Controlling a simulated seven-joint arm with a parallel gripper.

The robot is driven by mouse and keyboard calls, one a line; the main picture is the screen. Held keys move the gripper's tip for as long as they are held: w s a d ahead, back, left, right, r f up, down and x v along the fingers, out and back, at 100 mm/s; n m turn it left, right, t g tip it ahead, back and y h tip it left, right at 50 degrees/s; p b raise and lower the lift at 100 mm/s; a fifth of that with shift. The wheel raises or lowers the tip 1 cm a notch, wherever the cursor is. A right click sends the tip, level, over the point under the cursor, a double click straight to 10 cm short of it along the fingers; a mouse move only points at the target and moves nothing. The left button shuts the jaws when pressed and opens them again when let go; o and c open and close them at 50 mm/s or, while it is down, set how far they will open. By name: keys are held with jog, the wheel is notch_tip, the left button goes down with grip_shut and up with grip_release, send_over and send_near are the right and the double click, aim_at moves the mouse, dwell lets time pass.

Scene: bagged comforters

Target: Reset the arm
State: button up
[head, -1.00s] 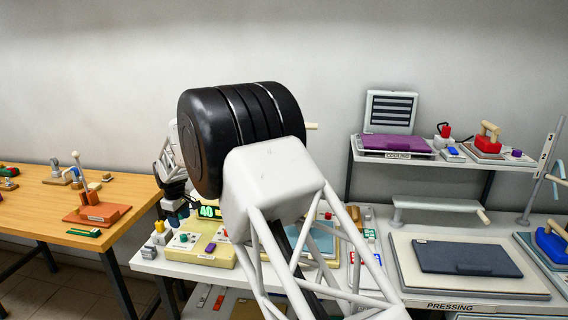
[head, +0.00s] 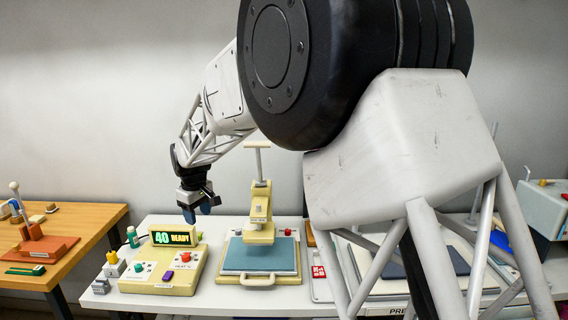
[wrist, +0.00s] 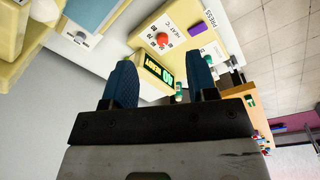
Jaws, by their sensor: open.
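My gripper (head: 198,212) hangs at the end of my arm above the back of the white table, fingers pointing down. It is open and empty. In the wrist view the two blue fingers of my gripper (wrist: 162,84) stand apart with nothing between them. Beyond them is the yellow control box (wrist: 152,45) with its lit display. In the head view the control box (head: 158,275) shows "40 READY" and sits below and left of my gripper. My large black joint and white arm link cover much of the right side.
A yellow press (head: 259,215) with a blue-grey plate (head: 260,256) stands right of the control box. A wooden table (head: 75,245) with a red-brown fixture (head: 45,247) is at the left. Small bottles stand beside the box. My arm hides part of the pressing area.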

jog(key=s+d+r+m, duration=0.25)
jog(key=s+d, duration=0.35)
jog(key=d, duration=0.4)
jog(key=s+d+r+m+t, duration=0.1)
jog(key=s+d+r+m, duration=0.1)
jog(key=s+d+r, duration=0.5)
jog(key=s+d+f+m, duration=0.15)
jog(key=s+d, duration=0.35)
jog(key=d, duration=0.7)
jog(key=s+d+f+m, duration=0.2)
jog(key=s+d, duration=0.5)
jog(key=s, duration=0.5)
jog(key=s+d+f+m, duration=0.2)
jog(key=s+d+m, duration=0.2)
jog(key=s+d, duration=0.4)
jog(key=s, duration=0.5)
jog(key=shift+f+t, duration=0.25)
jog(key=shift+t, duration=0.15)
